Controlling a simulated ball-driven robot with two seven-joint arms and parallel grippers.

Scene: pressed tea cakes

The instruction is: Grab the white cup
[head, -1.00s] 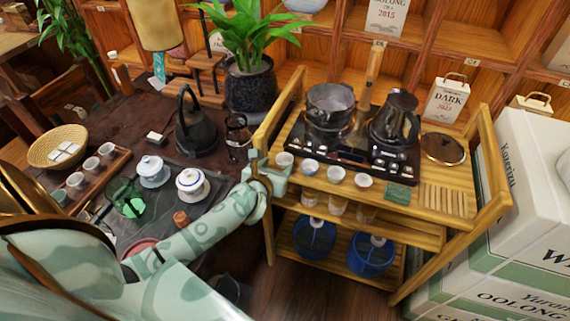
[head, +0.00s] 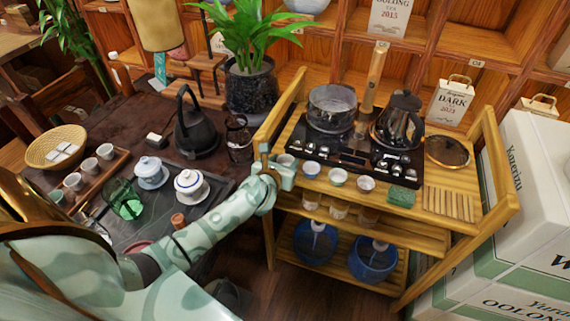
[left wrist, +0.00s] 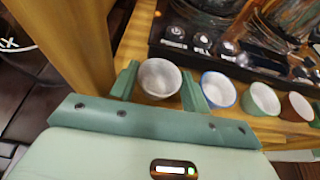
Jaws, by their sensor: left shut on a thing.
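The white cup (left wrist: 159,78) stands at the left end of a row of small cups on the wooden cart's top. It also shows in the head view (head: 286,161), partly hidden by my gripper. My left gripper (left wrist: 160,88) is shut on this cup, one finger on each side, in the left wrist view. In the head view my left gripper (head: 283,170) reaches over the cart's left front corner. The cup looks upright; I cannot tell whether it is lifted off the wood. My right gripper is not in view.
A blue-rimmed cup (left wrist: 218,90) stands close right of my gripper, then a green cup (left wrist: 262,100) and a brown cup (left wrist: 297,107). The black stove tray (head: 350,150) is just behind. The cart's left post (left wrist: 75,45) is close on the left.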

